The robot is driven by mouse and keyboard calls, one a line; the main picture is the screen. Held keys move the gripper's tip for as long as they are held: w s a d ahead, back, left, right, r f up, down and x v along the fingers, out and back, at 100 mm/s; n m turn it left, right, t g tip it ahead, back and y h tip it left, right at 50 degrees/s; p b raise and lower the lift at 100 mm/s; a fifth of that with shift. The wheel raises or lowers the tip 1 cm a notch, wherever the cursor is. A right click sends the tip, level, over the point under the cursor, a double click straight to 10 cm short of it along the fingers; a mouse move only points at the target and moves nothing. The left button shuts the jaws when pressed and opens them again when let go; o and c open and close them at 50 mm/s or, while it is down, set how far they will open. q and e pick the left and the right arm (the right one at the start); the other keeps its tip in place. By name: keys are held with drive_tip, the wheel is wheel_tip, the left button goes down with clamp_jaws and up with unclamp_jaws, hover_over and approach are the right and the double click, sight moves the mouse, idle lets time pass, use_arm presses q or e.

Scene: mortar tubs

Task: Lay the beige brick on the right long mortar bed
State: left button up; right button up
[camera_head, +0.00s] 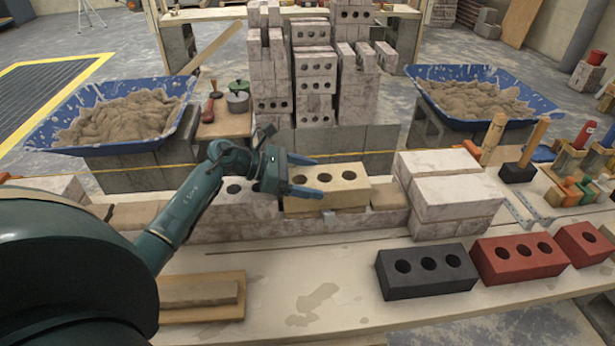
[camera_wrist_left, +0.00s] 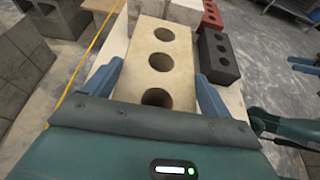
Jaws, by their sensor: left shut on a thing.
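The beige brick (camera_head: 345,190), with three round holes, is level over the middle of the low wall (camera_head: 255,225). My left gripper (camera_head: 306,177) is shut on it, one finger on each long side; the brick also shows between the fingers in the left wrist view (camera_wrist_left: 160,78). A brown mortar bed (camera_head: 388,196) shows on the wall at the brick's right end, partly hidden by the brick. Whether the brick touches the mortar below cannot be told. Another mortar bed (camera_head: 135,215) lies farther left, beyond a whitish brick (camera_head: 234,190).
Stacked whitish blocks (camera_head: 455,198) stand just right of the mortar. A black brick (camera_head: 427,270) and red bricks (camera_head: 520,257) lie at the front right. A board (camera_head: 200,312) lies front left. Blue mortar tubs (camera_head: 120,115) and tall brick stacks (camera_head: 315,85) stand behind.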

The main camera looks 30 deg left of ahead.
use_arm(q)
drive_tip(key=shift+s+d+f, duration=0.15)
drive_tip(key=shift+f, duration=0.5)
use_arm(e)
drive_tip(key=shift+f, duration=0.2)
use_arm(q)
drive_tip(key=o, duration=1.9)
drive_tip(key=shift+s+f, duration=0.15)
drive_tip(key=shift+f, duration=0.2)
drive_tip(key=v, duration=0.8)
drive_tip(key=r+v, duration=0.1)
drive_tip(key=v, duration=0.3)
drive_tip(key=shift+w+a+r+b, duration=0.2)
drive_tip(key=shift+a+r+b, duration=0.05)
drive_tip(key=shift+b, duration=0.1)
drive_tip(key=shift+s+a+r, duration=0.3)
drive_tip(key=shift+a+r, duration=0.05)
use_arm(e)
drive_tip(key=shift+s+d+r+t, duration=0.1)
drive_tip(key=shift+d+r+t, duration=0.15)
drive_tip(key=shift+r, duration=0.35)
drive_tip(key=shift+s+d+r+t, duration=0.15)
drive_tip(key=shift+r+t, duration=0.1)
drive_tip(key=shift+r, duration=0.35)
